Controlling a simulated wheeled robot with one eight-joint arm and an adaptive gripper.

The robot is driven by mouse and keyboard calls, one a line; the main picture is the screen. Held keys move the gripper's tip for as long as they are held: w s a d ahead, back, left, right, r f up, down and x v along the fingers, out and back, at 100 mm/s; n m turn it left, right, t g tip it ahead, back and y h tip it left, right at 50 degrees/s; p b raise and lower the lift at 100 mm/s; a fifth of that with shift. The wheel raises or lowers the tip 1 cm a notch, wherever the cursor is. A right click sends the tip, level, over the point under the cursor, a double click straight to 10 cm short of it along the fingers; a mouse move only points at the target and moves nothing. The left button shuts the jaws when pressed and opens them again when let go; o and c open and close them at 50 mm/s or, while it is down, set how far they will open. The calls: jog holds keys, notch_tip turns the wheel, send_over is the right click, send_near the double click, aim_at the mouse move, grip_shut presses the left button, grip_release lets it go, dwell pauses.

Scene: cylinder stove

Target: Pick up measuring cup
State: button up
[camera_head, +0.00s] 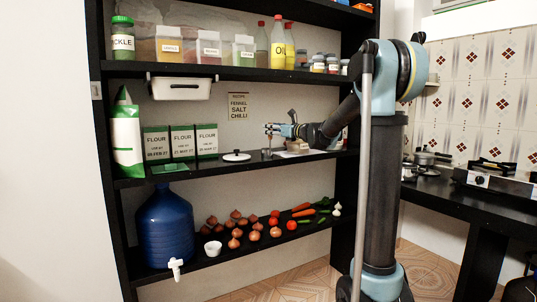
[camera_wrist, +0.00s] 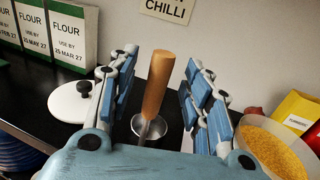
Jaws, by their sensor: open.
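The measuring cup has an upright wooden handle (camera_wrist: 157,85) and a small round metal bowl (camera_wrist: 168,134) below it, in the wrist view. It stands on the black middle shelf; in the head view it is small and partly hidden at my gripper (camera_head: 270,130). My gripper (camera_wrist: 163,62) is open, with one blue-padded finger on each side of the handle. Gaps show between the handle and both fingers. The lower part of the cup is partly hidden by my gripper's body.
A white lid (camera_wrist: 75,101) lies left of the cup, near flour boxes (camera_head: 182,143). A bowl of orange-yellow grains (camera_wrist: 274,152) stands close to my right finger, with red and yellow packets (camera_wrist: 298,112) behind. The shelf above (camera_head: 230,74) holds jars and bottles.

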jog(key=shift+w+a, duration=0.45)
jog(key=shift+a, duration=0.05)
jog(key=shift+c, duration=0.2)
grip_shut()
jog(key=shift+r, duration=0.15)
notch_tip(320, 180, up, 10)
jog(key=shift+f, duration=0.15)
